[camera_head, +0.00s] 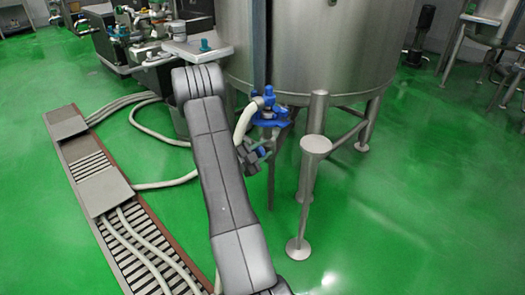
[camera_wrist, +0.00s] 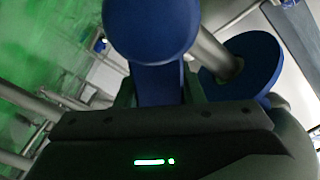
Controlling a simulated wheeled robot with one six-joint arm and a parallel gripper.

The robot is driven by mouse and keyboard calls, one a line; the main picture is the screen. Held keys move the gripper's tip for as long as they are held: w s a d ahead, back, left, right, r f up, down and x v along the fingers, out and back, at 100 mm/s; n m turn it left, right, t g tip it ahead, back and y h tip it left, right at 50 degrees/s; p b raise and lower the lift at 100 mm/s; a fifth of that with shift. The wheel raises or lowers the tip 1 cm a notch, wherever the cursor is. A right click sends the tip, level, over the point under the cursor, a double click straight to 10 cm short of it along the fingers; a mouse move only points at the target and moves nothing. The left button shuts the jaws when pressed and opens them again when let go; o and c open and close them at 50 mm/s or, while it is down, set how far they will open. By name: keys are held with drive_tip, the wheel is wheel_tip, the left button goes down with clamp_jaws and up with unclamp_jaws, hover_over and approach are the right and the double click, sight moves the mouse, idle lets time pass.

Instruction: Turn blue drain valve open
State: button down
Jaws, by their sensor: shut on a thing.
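The blue drain valve (camera_head: 267,108) sits low at the front of the big steel tank (camera_head: 310,45), with a pale hose on its left. In the wrist view, a blue handle with a round knob (camera_wrist: 152,28) stands between the fingers. A blue disc (camera_wrist: 243,68) on a grey metal rod is to its right. My gripper (camera_wrist: 158,98) is shut on the handle's blue stem. In the head view my gripper (camera_head: 262,155) is just below the valve body, small and partly hidden by my arm. The exact angle of the handle cannot be told there.
A steel post with a round top (camera_head: 316,144) stands close to the right of the valve. A floor drain grate (camera_head: 95,180) with several pale hoses runs along the left. Open green floor (camera_head: 420,200) lies at the right.

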drive_tip(key=shift+r, duration=0.1)
drive_tip(key=shift+w+a+r+n+p, duration=0.15)
drive_tip(key=shift+w+r+n+p, duration=0.1)
drive_tip(key=shift+n+p, duration=0.35)
drive_tip(key=shift+w+a+r+n+p, duration=0.1)
drive_tip(key=shift+a+r+n+p, duration=0.1)
drive_tip(key=shift+n+p, duration=0.35)
drive_tip(key=n, duration=0.1)
drive_tip(key=w+n+p, duration=0.1)
drive_tip(key=shift+a+r+n+p, duration=0.3)
drive_tip(key=shift+a+r+n, duration=0.05)
drive_tip(key=shift+a, duration=0.05)
drive_tip(key=shift+w+a+n+p, duration=0.4)
drive_tip(key=shift+n+p, duration=0.2)
drive_tip(key=shift+n, duration=0.5)
drive_tip(key=shift+w+a+n+p, duration=0.35)
drive_tip(key=shift+n+p, duration=0.25)
drive_tip(key=shift+n, duration=0.5)
drive_tip(key=c, duration=1)
unclamp_jaws()
drive_tip(key=shift+o, duration=0.2)
